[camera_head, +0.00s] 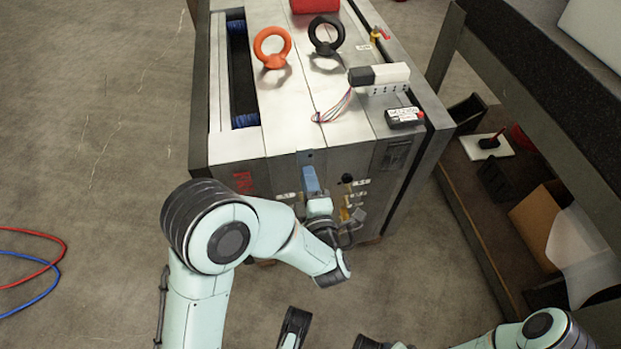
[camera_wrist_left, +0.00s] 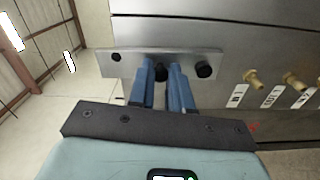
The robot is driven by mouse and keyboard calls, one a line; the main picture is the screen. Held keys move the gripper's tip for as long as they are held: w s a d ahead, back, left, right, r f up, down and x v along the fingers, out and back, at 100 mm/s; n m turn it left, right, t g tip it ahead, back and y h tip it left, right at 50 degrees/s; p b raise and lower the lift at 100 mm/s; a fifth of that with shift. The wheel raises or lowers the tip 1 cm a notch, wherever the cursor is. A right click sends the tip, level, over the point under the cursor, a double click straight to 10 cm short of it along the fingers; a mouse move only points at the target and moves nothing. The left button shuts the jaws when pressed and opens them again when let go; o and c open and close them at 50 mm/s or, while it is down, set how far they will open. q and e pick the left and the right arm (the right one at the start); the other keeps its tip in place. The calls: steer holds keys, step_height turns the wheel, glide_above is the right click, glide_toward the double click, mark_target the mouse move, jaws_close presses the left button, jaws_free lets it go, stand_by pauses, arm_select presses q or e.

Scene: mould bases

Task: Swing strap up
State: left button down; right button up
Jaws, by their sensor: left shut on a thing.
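The strap is a flat grey metal bar on the near face of the mould base (camera_head: 235,150). In the left wrist view the strap (camera_wrist_left: 135,62) has a hole near one end and two dark round bolt heads farther along. In the head view its top end (camera_head: 318,157) shows just above my left gripper (camera_head: 311,180). The gripper's blue fingers are shut on the strap. They also show in the left wrist view (camera_wrist_left: 162,80), and they hide part of the strap.
Brass fittings (camera_wrist_left: 252,78) with labels stick out beside the strap. An orange lifting eye (camera_head: 287,52), a black one (camera_head: 340,38) and a white connector block (camera_head: 390,76) are on the mould top. A shelf rack (camera_head: 485,240) stands at right. Floor at left is mostly clear.

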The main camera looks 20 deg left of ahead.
arm_select(q)
steer(key=c, duration=1.1)
jaws_free()
steer(key=shift+s, duration=0.1)
steer(key=shift+o, duration=0.2)
steer(key=p+v, duration=0.1)
steer(key=v, duration=1.2)
arm_select(e)
steer(key=shift+w+a+r+t, duration=0.2)
steer(key=shift+w+r+t, duration=0.3)
steer(key=shift+w+r, duration=0.6)
arm_select(q)
steer(key=shift+s+d, duration=0.1)
steer(key=shift+s, duration=0.05)
